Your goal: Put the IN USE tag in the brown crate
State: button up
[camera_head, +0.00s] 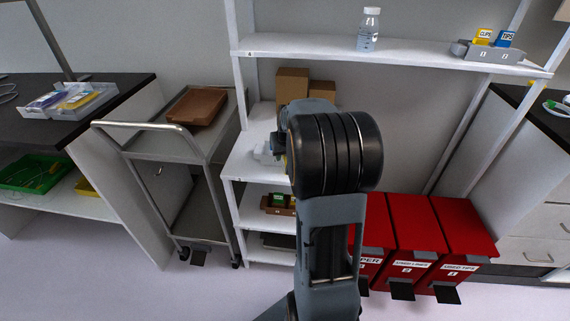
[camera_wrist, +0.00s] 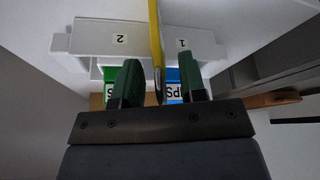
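In the wrist view my gripper (camera_wrist: 160,62) has its two green fingers apart. A thin yellow piece (camera_wrist: 156,40) shows edge-on between them, with a gap on each side. I cannot read any label on it, so I cannot tell if it is the IN USE tag. Behind it is a white holder (camera_wrist: 88,43) marked 1 and 2, upside down in the picture. In the head view my arm hides the fingers. A brown tray-like crate (camera_head: 197,106) lies on the grey trolley at left. A smaller brown container (camera_head: 267,208) holds green items on a lower shelf.
The trolley (camera_head: 165,143) stands left of the white shelving (camera_head: 345,55). Cardboard boxes (camera_head: 292,82) stand on the middle shelf near my arm. A bottle (camera_head: 368,30) and a grey tag holder (camera_head: 487,53) are on the upper shelf. Red bins (camera_head: 415,225) stand at lower right.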

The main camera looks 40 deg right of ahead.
jog(key=shift+w+d+f, duration=0.1)
jog(key=shift+w+f, duration=0.15)
jog(key=shift+f, duration=0.25)
jog(key=shift+c, duration=0.2)
grip_shut()
